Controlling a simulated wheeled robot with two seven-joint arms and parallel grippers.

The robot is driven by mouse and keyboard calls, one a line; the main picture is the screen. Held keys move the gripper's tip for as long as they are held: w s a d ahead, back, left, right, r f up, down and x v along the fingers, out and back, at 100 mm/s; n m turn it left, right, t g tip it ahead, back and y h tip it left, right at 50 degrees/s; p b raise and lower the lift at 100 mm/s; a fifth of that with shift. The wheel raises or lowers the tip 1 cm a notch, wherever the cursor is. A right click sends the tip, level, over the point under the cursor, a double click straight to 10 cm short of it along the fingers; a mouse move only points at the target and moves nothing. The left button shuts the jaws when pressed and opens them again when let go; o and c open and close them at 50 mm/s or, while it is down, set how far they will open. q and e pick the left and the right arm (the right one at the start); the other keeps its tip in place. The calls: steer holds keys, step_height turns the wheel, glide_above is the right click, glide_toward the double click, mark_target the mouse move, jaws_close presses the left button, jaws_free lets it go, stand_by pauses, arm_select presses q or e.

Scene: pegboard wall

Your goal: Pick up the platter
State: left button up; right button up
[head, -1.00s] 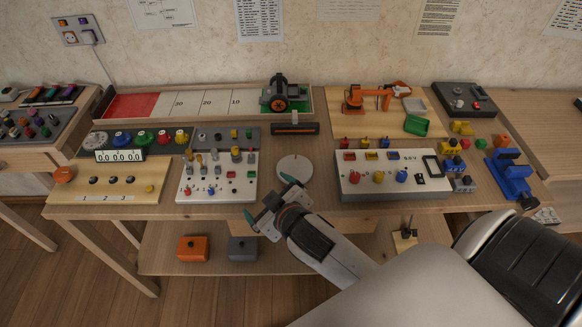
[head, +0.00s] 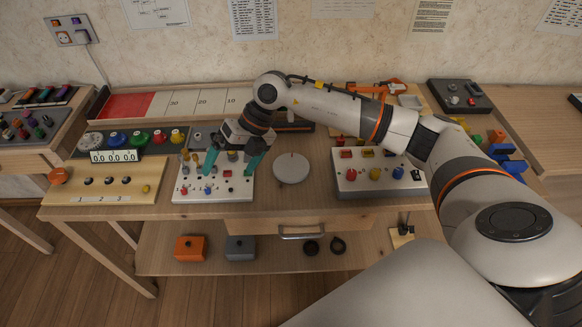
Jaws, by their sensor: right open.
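The platter, a flat light-grey round disc (head: 291,169), lies on the workbench between two boards of knobs and switches. A small knob or mark shows at its middle. My right gripper (head: 231,168) is open, with its green fingertips pointing down, over the white switch board to the left of the platter. It is apart from the platter and holds nothing that I can see. My right arm crosses the back right of the bench and hides part of it. My left gripper is not in view.
The white switch board (head: 213,190) stands left of the platter and a grey-white board with colored knobs (head: 378,182) right of it. A long tray with red and white sections (head: 180,103) lies behind. The drawer (head: 300,232) is below the bench front, above a lower shelf.

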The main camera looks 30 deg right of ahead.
steer(key=d+r+m+g+h, duration=0.15)
steer(key=d+h, duration=0.55)
steer(key=d, duration=0.9)
glide_above(292, 167)
steer(key=shift+m+t, duration=0.25)
steer(key=shift+m, duration=0.1)
steer(key=f, duration=0.5)
steer(key=shift+w+f+p, duration=0.35)
steer(key=shift+w+p, duration=0.05)
steer(key=f, duration=0.2)
steer(key=s+f+p, duration=0.1)
steer(key=f, duration=0.1)
steer(key=shift+f, duration=0.3)
steer(key=shift+w+f, duration=0.1)
steer(key=shift+f, duration=0.4)
steer(key=c, duration=0.7)
